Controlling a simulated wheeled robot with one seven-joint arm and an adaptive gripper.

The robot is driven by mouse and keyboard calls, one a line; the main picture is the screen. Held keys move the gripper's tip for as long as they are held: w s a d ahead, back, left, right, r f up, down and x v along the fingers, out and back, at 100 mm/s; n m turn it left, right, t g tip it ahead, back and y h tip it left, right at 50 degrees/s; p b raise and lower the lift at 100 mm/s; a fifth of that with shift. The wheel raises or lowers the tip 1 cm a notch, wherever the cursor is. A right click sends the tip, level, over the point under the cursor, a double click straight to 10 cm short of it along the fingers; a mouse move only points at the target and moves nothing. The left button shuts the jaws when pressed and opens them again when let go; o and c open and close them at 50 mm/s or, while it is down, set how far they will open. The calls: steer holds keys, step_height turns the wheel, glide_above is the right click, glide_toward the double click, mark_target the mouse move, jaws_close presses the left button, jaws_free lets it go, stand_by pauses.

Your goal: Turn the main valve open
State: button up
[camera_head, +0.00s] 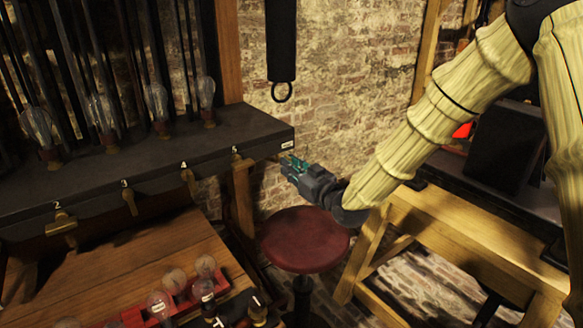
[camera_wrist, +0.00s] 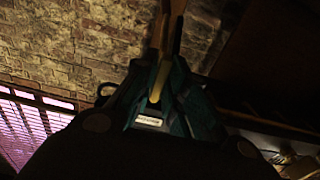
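The dark shelf (camera_head: 150,160) carries several small brass valves with number labels along its front edge. A pale label (camera_head: 287,145) is at its right end, too small to read. A thin brass piece (camera_head: 273,159) shows beneath that end, probably the main valve, partly hidden by my gripper. My gripper (camera_head: 288,163), dark with teal fingers, is right at that end. In the wrist view, the fingers of my gripper (camera_wrist: 168,60) are close together, with a yellow brass-like strip (camera_wrist: 158,80) between them. I cannot tell whether they grip it.
Several glass bulbs (camera_head: 157,97) stand on the shelf among dark rods. More bulbs lie in a red tray (camera_head: 137,317) on the wooden bench (camera_head: 110,270). A red stool (camera_head: 303,240) stands below my gripper. A wooden table (camera_head: 470,235) is at right.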

steer(key=shift+o, duration=0.9)
steer(key=v, duration=1.2)
